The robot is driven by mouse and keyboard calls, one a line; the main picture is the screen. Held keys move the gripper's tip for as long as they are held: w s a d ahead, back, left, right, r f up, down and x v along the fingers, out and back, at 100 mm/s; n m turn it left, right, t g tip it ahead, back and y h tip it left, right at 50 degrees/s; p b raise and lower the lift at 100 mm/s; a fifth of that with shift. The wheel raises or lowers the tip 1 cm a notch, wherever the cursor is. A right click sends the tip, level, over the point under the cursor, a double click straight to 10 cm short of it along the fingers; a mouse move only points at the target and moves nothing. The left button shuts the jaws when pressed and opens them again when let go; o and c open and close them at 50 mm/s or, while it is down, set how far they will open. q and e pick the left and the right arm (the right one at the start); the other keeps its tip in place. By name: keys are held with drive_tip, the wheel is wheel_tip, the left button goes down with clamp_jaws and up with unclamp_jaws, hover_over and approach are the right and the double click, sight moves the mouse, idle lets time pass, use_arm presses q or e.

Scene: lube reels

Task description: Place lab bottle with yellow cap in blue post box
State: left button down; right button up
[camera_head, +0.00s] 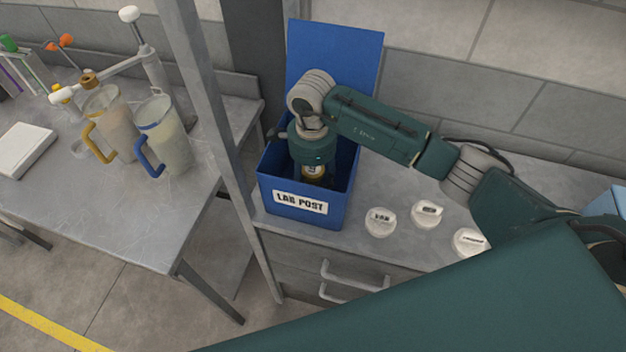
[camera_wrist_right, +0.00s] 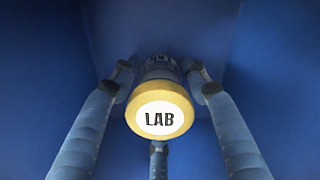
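The lab bottle (camera_wrist_right: 163,108) has a yellow cap with a white disc reading LAB. It is inside the blue post box (camera_head: 302,205), which has a white LAB POST label and a raised lid. My right gripper (camera_head: 314,172) points down into the box. In the right wrist view the fingers (camera_wrist_right: 160,85) surround the bottle, two at its sides and one below the cap. Whether they press on it, and whether the bottle touches the box floor, I cannot tell. In the head view the gripper mostly hides the bottle. My left gripper is not in view.
White round lids (camera_head: 380,222) lie on the counter right of the box. A grey post (camera_head: 215,110) stands left of it. The left table (camera_head: 120,220) holds two jugs (camera_head: 162,135) and a white box (camera_head: 24,148). A drawer cabinet is below the counter.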

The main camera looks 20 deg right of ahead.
drive_tip(key=shift+o, duration=0.8)
drive_tip(key=shift+r+p, duration=0.3)
wheel_tip(320, 180, up, 10)
drive_tip(key=b, duration=0.4)
drive_tip(key=shift+w+r+b, duration=0.15)
drive_tip(key=shift+b, duration=0.2)
drive_tip(key=shift+r, duration=0.75)
